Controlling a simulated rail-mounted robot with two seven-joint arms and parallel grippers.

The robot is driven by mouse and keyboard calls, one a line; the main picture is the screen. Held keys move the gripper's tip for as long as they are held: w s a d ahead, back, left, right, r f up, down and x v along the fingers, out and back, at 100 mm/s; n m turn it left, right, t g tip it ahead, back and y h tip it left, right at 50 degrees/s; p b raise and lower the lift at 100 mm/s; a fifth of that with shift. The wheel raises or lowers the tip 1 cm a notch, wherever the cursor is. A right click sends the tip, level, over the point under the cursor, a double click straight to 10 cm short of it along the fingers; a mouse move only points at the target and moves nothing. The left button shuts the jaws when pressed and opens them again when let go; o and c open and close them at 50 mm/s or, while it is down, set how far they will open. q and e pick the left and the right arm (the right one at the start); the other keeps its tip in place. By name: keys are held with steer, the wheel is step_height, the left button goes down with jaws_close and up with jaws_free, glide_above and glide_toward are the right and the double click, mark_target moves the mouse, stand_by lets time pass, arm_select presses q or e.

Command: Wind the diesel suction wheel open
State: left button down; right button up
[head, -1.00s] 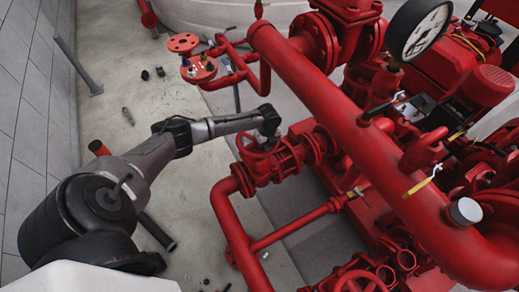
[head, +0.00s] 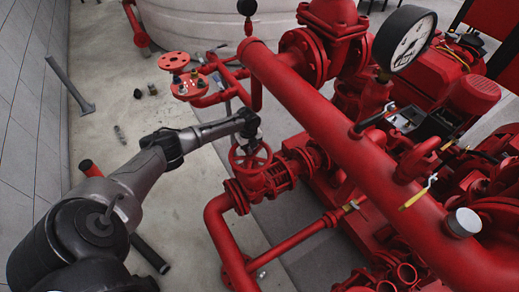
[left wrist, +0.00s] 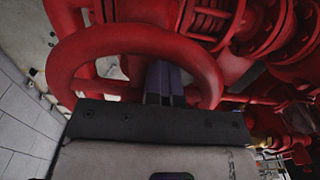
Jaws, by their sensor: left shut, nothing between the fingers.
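The red handwheel (head: 250,159), which I take for the diesel suction wheel, sits on a red valve in the middle of the head view. Its thick round rim (left wrist: 75,55) fills much of the left wrist view. My left gripper (head: 250,136) is over the far side of the wheel. In the left wrist view its dark fingers (left wrist: 164,80) are together, with nothing between them, and appear within the rim's outline. I cannot tell whether they touch the rim or a spoke, or how deep they reach. My right gripper is not in view.
A large red pipe (head: 340,150) runs diagonally just right of the wheel, with a pressure gauge (head: 405,40) above it. A smaller red flanged fitting (head: 174,62) stands behind left. Loose small parts lie on the floor (head: 110,110), which is mostly open at left.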

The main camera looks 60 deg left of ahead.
arm_select(q)
steer(key=shift+s+a+f, duration=0.2)
steer(key=shift+s+a, duration=0.05)
steer(key=shift+a, duration=0.1)
steer(key=shift+w+d, duration=0.3)
steer(key=shift+r, duration=0.2)
steer(key=shift+w+d+r+p, duration=0.1)
steer(key=shift+w+r+p, duration=0.05)
steer(key=shift+r+p, duration=0.45)
step_height(320, 180, up, 7)
steer(key=p, duration=0.6)
steer(key=shift+p, duration=0.35)
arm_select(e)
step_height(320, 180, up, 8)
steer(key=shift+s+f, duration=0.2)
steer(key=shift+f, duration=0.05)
arm_select(q)
steer(key=shift+d, duration=0.15)
steer(key=shift+w, duration=0.1)
